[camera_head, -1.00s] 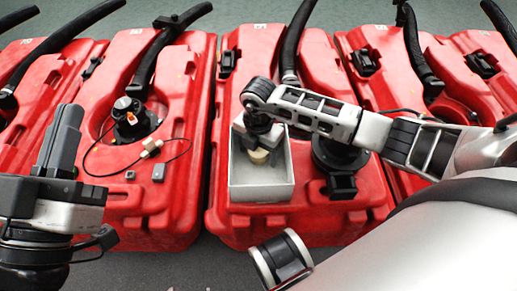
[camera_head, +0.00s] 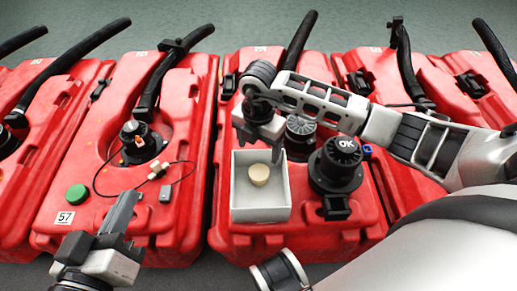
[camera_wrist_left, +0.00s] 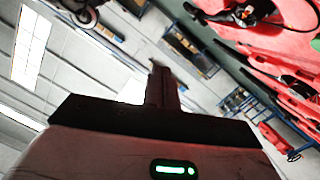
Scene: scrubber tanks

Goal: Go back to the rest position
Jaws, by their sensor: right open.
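My left gripper (camera_head: 122,212) is at the lower left of the head view, in front of the tank with the number 57 label. Its fingers point up and slightly right, close together with nothing visible between them. The left wrist view shows them as one narrow dark block (camera_wrist_left: 162,88). My right gripper (camera_head: 262,138) points down above the back of a white open box (camera_head: 262,214). Its jaws are apart and empty. A small cream cap (camera_head: 259,174) is inside the box, below the right gripper and apart from it.
Red tanks (camera_head: 190,110) with black hoses stand side by side. A black OK-marked cap (camera_head: 338,160) stands right of the box. A green button (camera_head: 77,194) and a thin cable with a small connector (camera_head: 157,174) are on the left tank. Grey floor shows behind.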

